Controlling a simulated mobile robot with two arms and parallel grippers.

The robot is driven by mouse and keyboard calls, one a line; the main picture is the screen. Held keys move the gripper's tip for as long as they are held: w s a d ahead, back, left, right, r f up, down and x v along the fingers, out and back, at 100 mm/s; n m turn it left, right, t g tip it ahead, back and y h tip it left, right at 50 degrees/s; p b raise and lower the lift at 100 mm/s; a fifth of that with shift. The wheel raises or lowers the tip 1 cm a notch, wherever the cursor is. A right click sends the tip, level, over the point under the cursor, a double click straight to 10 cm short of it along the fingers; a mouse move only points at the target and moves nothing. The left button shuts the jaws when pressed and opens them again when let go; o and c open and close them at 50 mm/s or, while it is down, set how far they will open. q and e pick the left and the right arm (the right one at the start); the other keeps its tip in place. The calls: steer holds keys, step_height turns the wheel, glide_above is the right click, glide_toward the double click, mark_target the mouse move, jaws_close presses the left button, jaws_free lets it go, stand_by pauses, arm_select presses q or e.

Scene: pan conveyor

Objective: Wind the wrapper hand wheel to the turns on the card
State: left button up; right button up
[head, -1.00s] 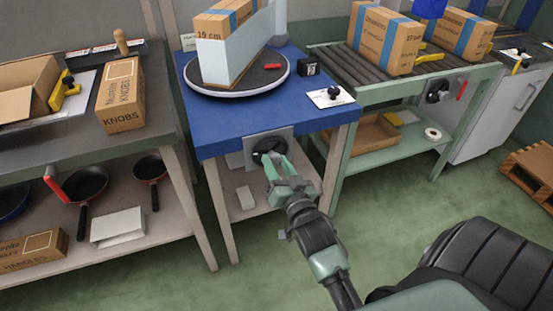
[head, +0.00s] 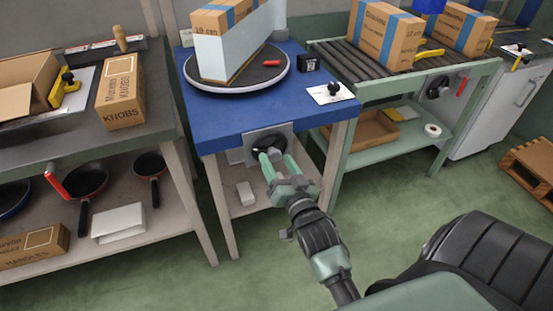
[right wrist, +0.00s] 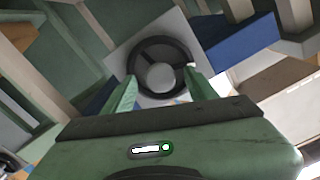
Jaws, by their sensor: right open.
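The black hand wheel (head: 266,141) is on a grey plate at the front of the blue wrapper table. In the right wrist view the wheel (right wrist: 163,53) shows a round grey hub and dark spokes. My right gripper (head: 274,157) is open right in front of the wheel. In the right wrist view the gripper's fingers (right wrist: 160,85) stand apart at either side of the wheel's lower part; contact is unclear. A white card (head: 322,98) with a black knob-like piece lies on the table, its writing too small to read. My left gripper is out of view.
A partly white-covered carton (head: 233,50) stands on the round turntable (head: 275,80), beside a red piece (head: 271,63). A small black box (head: 308,62) is nearby. A roller conveyor (head: 345,65) with cartons is at right, a bench (head: 60,140) at left. Floor before the table is clear.

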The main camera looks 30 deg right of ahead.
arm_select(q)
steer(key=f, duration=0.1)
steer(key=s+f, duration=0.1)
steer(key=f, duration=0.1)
arm_select(e)
steer(key=v, duration=0.6)
steer(key=shift+s, duration=0.35)
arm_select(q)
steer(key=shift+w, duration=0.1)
arm_select(e)
steer(key=shift+a, duration=0.15)
